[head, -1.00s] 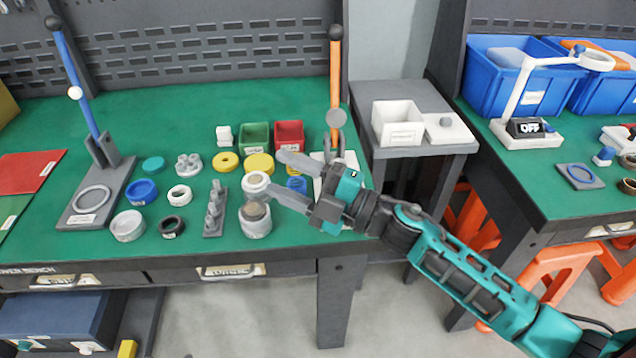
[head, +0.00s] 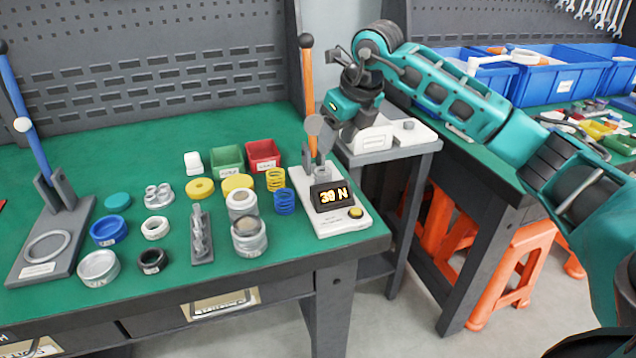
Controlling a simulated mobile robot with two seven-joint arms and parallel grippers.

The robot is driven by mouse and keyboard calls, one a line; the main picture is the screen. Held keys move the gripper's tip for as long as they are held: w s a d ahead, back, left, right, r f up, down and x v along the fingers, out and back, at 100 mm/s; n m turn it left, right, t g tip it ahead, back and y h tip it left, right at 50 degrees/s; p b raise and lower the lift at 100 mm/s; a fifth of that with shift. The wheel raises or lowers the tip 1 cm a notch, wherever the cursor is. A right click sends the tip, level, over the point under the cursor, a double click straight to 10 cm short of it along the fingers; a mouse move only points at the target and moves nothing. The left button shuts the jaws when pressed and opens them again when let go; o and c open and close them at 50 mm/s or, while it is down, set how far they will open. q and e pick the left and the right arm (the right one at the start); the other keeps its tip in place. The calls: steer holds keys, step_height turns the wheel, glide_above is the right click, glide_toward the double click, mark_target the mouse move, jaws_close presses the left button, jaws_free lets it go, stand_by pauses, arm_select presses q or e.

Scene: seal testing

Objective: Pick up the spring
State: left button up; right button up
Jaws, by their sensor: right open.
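Two coil springs stand upright on the green bench: a yellow spring (head: 275,179) and, just in front of it, a blue spring (head: 285,202). Both are left of the press with the orange lever (head: 306,85). My right gripper (head: 336,138) is up and to the right of the springs, pointing down behind the press, close to its upright in the picture. It is open and I see nothing held in it; its fingertips are partly hard to make out. My left gripper is out of view.
The press base (head: 345,216) has a lit display reading about 39 N. Clear cylinders (head: 248,238) stand close left of the springs. Green (head: 227,159) and red (head: 263,155) bins are behind. A white box (head: 371,138) sits on the side stand.

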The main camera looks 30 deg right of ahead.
mark_target(323, 172)
steer(key=x, duration=0.5)
steer(key=shift+w+f+b, duration=0.1)
steer(key=shift+f+b, duration=0.2)
steer(key=b+x, duration=0.1)
steer(key=x, duration=0.4)
steer(key=shift+a+f, duration=0.15)
steer(key=shift+f, duration=0.15)
steer(key=c, duration=0.8)
steer(key=shift+r, duration=0.1)
